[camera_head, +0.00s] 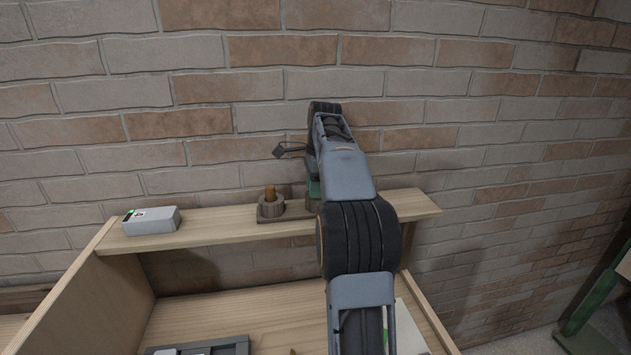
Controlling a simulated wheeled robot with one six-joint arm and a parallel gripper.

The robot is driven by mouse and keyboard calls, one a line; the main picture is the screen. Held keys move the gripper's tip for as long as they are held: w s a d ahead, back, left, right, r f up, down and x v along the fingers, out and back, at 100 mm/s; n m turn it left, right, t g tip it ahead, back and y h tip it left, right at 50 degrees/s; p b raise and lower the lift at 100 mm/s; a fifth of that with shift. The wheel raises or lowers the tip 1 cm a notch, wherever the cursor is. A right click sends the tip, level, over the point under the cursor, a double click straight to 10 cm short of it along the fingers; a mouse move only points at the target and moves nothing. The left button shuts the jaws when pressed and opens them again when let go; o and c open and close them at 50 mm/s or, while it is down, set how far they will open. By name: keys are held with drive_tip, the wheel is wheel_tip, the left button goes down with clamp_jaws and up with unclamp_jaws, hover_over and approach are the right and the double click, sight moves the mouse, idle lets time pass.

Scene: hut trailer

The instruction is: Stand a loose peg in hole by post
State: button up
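An orange-brown peg (270,192) stands upright in a round dark brown holder (271,208) on the wooden shelf. A dark base (290,216) lies under the holder and runs right, behind my arm. Another dark brown part (312,206) stands on that base, mostly covered by my arm; I cannot tell whether it is the post or a second holder. My arm reaches up and over the shelf from the front. My gripper is at its far end, right of the peg, with its fingers hidden behind the arm. I cannot see whether it holds a peg.
A grey box (151,221) with a green mark sits at the shelf's (215,226) left end. A brick wall (230,120) rises close behind. Below, a dark tray (205,348) lies on the lower wooden surface (240,310). The shelf between box and base is clear.

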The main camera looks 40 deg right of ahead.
drive_tip(key=shift+o, duration=0.9)
wheel_tip(320, 180, down, 2)
drive_tip(key=shift+s+f, duration=0.1)
wheel_tip(320, 180, up, 12)
drive_tip(key=p, duration=0.7)
drive_tip(key=shift+f+p, duration=0.15)
drive_tip(key=shift+p, duration=0.25)
drive_tip(key=shift+d, duration=0.1)
